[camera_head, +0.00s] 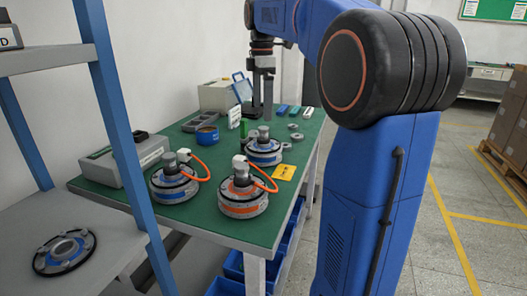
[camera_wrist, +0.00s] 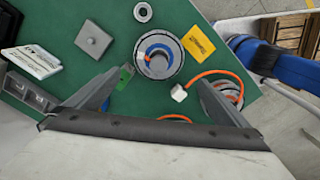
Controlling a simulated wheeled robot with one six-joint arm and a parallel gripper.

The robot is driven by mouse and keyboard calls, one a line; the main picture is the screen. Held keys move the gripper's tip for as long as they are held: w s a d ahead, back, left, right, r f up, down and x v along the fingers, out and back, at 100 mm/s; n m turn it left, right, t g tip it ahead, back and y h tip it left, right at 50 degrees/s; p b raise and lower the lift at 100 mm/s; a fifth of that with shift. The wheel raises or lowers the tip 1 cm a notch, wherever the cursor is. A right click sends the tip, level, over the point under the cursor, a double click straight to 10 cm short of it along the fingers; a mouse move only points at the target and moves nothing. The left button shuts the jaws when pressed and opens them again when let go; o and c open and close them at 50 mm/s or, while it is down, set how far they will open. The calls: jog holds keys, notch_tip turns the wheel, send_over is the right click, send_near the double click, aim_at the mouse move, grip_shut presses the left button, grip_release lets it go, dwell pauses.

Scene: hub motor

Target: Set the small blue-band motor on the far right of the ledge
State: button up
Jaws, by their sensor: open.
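Two blue-band motors stand on the green table in the head view: one (camera_head: 264,152) at the back without a cable, one (camera_head: 173,185) at front left with an orange cable. An orange-band motor (camera_head: 243,200) stands at front right. My gripper (camera_head: 267,117) hangs above the back motor, open and empty. In the wrist view a blue-band motor (camera_wrist: 158,68) lies ahead of the parted fingers (camera_wrist: 160,88), apart from them. The grey shelf (camera_head: 110,240) at left, possibly the ledge, carries a flat blue-ringed disc (camera_head: 65,250).
A blue shelf post (camera_head: 120,130) stands between shelf and table. The orange cable (camera_wrist: 215,73) and white plug (camera_wrist: 179,93) lie near my right finger.

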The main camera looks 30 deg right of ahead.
aim_at(263, 138)
notch_tip(263, 138, down, 7)
jog(key=shift+r, duration=0.1)
jog(key=shift+w+d+f, duration=0.1)
jog(key=shift+d+f, duration=0.05)
jog(key=shift+f, duration=1.2)
jog(key=shift+d+f, duration=0.15)
jog(key=shift+f, duration=1.2)
jog(key=c, duration=1.9)
